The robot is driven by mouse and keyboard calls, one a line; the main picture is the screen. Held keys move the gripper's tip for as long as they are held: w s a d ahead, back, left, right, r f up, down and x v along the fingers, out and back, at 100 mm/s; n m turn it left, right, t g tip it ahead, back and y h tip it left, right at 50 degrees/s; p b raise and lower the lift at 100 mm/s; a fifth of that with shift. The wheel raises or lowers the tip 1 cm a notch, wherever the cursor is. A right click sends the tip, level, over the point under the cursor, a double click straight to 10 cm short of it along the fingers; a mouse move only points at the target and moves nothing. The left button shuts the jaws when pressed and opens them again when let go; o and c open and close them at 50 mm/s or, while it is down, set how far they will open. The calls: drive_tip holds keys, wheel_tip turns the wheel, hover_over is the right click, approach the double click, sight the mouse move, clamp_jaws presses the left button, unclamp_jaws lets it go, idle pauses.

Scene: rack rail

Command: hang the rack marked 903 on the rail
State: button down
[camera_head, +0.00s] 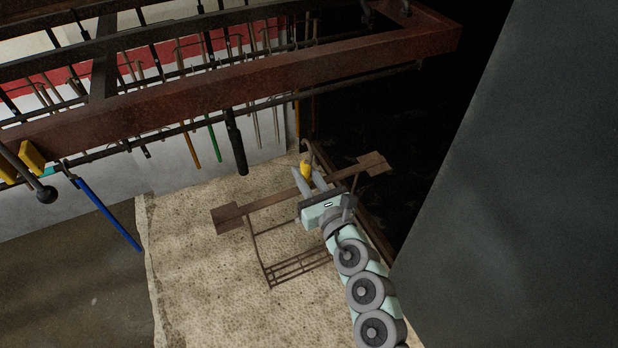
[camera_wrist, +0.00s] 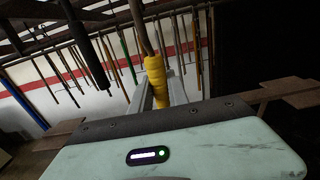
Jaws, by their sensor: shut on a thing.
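My gripper (camera_head: 309,179) is shut on the yellow grip (camera_head: 305,168) of a rusty brown rack. A curved hook (camera_head: 311,145) rises above the grip. The rack's crossbar (camera_head: 268,200) has a flat plate at each end, and a wire grid frame (camera_head: 300,266) hangs below. In the wrist view, the yellow grip (camera_wrist: 156,80) stands upright between the fingers (camera_wrist: 161,98). No number is legible on the rack. The thin dark rail (camera_head: 340,84) runs below the rusty beam. The hook is below the rail in the picture; contact is not visible.
A rusty beam (camera_head: 250,77) spans the top. Several tools and rods hang on the left, including a blue rod (camera_head: 108,213), a black one (camera_head: 235,142) and a green one (camera_head: 214,143). A large dark grey panel (camera_head: 520,190) fills the right. The rail's right end looks clear.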

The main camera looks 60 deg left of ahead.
drive_tip(key=w+a+p, duration=0.1)
drive_tip(key=a+p, duration=0.1)
drive_tip(key=a, duration=0.9)
drive_tip(key=shift+w, duration=0.25)
idle(0.5)
drive_tip(key=shift+r, duration=0.2)
drive_tip(key=shift+a+r+p, duration=0.2)
drive_tip(key=shift+r+p, duration=0.35)
drive_tip(key=shift+r, duration=0.3)
drive_tip(key=shift+a+r+p, duration=0.2)
drive_tip(key=shift+r+p, duration=0.3)
drive_tip(key=shift+r, duration=0.35)
drive_tip(key=shift+a, duration=0.15)
drive_tip(key=shift+w+a+b, duration=0.25)
drive_tip(key=shift+a+b, duration=0.35)
drive_tip(key=shift+a, duration=0.6)
